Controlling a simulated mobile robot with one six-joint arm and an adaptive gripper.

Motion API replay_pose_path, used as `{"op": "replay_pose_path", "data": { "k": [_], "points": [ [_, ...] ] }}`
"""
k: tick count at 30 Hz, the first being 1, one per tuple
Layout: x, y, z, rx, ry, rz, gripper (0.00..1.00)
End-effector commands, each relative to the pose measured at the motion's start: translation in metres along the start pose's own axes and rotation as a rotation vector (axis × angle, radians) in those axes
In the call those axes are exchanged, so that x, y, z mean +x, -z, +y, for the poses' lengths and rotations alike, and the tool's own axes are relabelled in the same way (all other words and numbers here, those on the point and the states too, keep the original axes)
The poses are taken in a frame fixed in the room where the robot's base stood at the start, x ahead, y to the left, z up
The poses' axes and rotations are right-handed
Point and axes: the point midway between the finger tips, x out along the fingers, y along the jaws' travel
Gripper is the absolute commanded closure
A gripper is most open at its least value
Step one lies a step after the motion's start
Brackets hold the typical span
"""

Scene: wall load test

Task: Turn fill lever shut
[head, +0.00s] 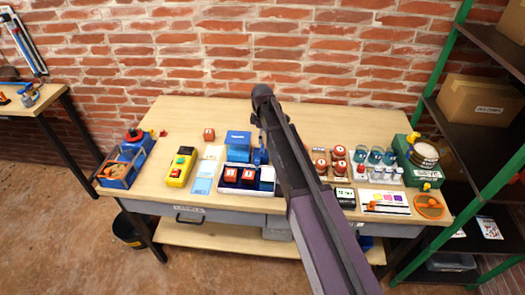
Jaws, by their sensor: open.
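I cannot single out the fill lever with certainty. A green device (424,175) with a round pale gauge or drum (426,152) stands at the right end of the workbench, with a small yellow-orange part (413,137) at its upper left that may be a lever. A blue box-like device (238,142) stands mid-bench, partly behind my dark arm. My arm crosses the middle of the view from the lower right, and its upper end is above the bench's back edge. My gripper does not show; the arm may hide it.
The wooden workbench (180,112) holds a blue tote (121,168), a yellow button box (180,167), a tray of red blocks (248,176), red-capped jars (338,152) and an orange round item (429,206). A green-framed shelf (446,65) stands right. The bench's back-left strip is clear.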

Motion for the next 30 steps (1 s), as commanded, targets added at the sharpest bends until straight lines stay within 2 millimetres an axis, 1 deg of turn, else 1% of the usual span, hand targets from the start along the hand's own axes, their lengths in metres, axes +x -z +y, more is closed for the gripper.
{"op": "replay_pose_path", "data": {
  "k": [1,18,24,30],
  "points": [
    [0.008,0.0,0.0,0.0,0.0,0.0,0.0],
    [0.05,0.001,0.0,-0.001,0.0,0.0,0.0],
    [0.057,0.001,0.0,-0.002,0.0,0.0,0.0],
    [0.059,0.002,-0.001,-0.002,0.0,0.0,0.0]
  ]
}}
